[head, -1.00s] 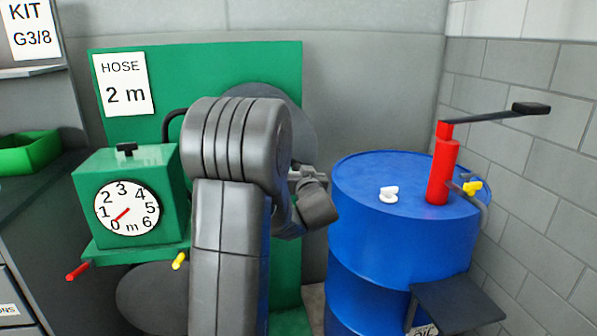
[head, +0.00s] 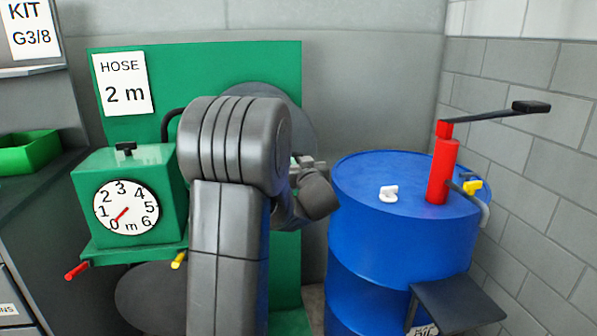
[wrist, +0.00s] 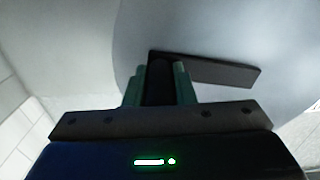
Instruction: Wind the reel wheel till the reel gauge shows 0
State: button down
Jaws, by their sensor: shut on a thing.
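The reel wheel (head: 308,120) is a grey disc on the green panel, mostly hidden behind my arm in the head view. It fills much of the wrist view (wrist: 225,35), with a dark flat bar (wrist: 215,70) across it. My gripper (wrist: 159,82) is shut on the dark handle (wrist: 160,70) of the wheel, between its green finger pads. The reel gauge (head: 126,207) is a white dial marked 0 to 6 m on a green box. Its red needle points down-left, close to the 0. The grip is hidden in the head view.
A blue drum (head: 400,235) with a red pump (head: 443,172) and its dark crank (head: 500,112) stands right of my arm. A sign reading HOSE 2 m (head: 124,84) is on the green panel (head: 200,70). A green bin (head: 30,152) sits at left.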

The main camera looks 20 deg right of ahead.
notch_tip(320, 180, up, 3)
jog(key=shift+d+f+n+p, duration=0.1)
jog(key=shift+f+n+p, duration=0.05)
jog(key=shift+n+p, duration=0.5)
jog(key=c, duration=1.2)
grip_release()
jog(key=shift+f, duration=0.1)
jog(key=v, duration=1.4)
jog(key=shift+w, duration=0.15)
